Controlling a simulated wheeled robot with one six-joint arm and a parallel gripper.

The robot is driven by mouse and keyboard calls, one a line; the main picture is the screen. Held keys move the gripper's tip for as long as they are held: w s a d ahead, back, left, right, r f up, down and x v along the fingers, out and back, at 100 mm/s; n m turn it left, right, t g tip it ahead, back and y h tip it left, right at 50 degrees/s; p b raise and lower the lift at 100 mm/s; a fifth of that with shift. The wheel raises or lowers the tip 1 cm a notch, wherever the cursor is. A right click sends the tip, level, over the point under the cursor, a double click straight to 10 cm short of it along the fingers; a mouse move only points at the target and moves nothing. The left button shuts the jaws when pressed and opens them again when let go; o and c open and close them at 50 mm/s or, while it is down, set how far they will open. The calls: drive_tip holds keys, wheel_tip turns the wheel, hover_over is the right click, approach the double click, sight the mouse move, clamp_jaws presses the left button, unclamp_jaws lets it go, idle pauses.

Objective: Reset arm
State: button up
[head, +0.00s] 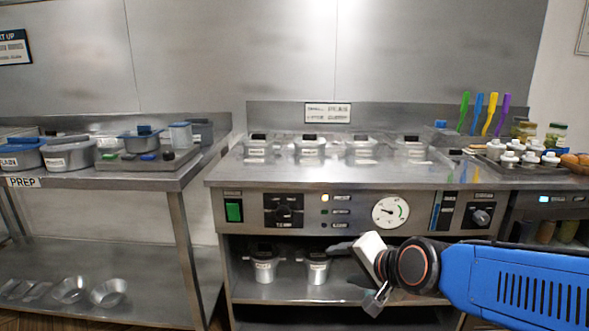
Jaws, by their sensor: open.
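My gripper (357,274) is at the lower middle right of the head view, at the end of my blue arm, which reaches in from the right edge. It is in front of the lower shelf of the frying range (300,180). It points left and holds nothing that I can see. Its fingers show small and partly side-on, one dark tip near the right-hand lower container (317,270); I cannot tell whether they touch.
Several lidded pots (310,147) sit in the range top. A dial gauge (391,212) and knobs are on its front. A prep table (110,178) with tubs stands left. Colored utensils (477,113) and jars (511,160) are at the right. A gap separates the table and range.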

drive_tip(key=s+d+f+n+g+h, duration=0.2)
drive_tip(key=s+d+n, duration=0.2)
drive_tip(key=s+d, duration=0.4)
drive_tip(key=s+d+f+n+g+h, duration=0.1)
drive_tip(key=s+d+n+g+h, duration=0.1)
drive_tip(key=s+d, duration=0.7)
drive_tip(key=n+g, duration=0.1)
drive_tip(key=n, duration=0.1)
drive_tip(key=shift+s+f+n+h, duration=0.3)
drive_tip(key=shift+s+f+h, duration=0.05)
drive_tip(key=shift+f+h, duration=0.05)
